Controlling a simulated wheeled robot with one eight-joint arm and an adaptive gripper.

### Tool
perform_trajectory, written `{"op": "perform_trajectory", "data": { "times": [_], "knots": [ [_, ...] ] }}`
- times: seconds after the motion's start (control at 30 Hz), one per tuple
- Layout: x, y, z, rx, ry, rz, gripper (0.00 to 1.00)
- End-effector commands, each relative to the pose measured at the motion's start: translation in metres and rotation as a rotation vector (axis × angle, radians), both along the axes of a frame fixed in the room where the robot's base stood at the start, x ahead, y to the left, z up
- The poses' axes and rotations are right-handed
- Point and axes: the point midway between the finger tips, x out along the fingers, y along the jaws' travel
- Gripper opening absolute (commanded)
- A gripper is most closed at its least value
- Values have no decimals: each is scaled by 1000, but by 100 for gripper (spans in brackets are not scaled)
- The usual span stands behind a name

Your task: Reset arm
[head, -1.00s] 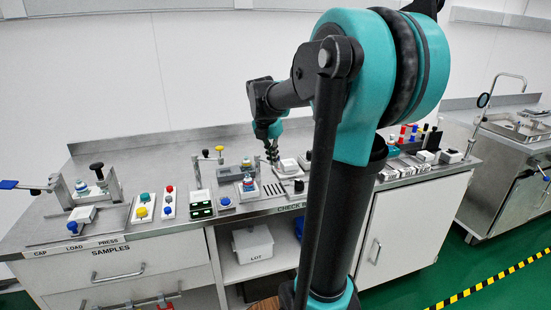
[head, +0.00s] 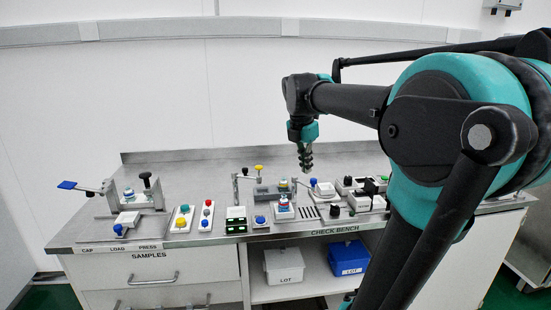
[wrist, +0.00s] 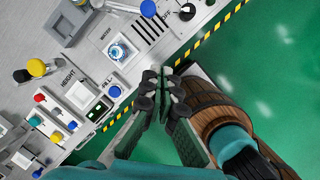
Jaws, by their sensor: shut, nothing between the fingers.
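My gripper (head: 305,160) hangs pointing down from my arm in the head view, above the bench's back half as pictured and apart from everything on it. In the wrist view the two dark ridged fingers of my gripper (wrist: 162,78) meet at their tips. They are shut with nothing between them. There they lie over the bench's front edge and the green floor. My arm crosses the right side of the head view and hides the bench's right part.
The steel check bench (head: 205,165) carries a lever press (head: 128,195), a button panel (head: 182,218), a blue-topped piece (head: 283,205) and several small devices. A white LOT bin (head: 285,266) and a blue bin (head: 348,258) stand below. A wooden barrel (wrist: 207,105) is close right of my fingers.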

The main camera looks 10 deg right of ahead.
Motion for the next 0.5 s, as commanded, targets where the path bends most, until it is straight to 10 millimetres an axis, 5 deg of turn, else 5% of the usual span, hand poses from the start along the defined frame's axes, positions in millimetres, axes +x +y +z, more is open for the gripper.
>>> {"op": "perform_trajectory", "data": {
  "times": [0.5],
  "knots": [
    [-75, 10, -163, 345, -237, -1114, 0]
  ]
}}
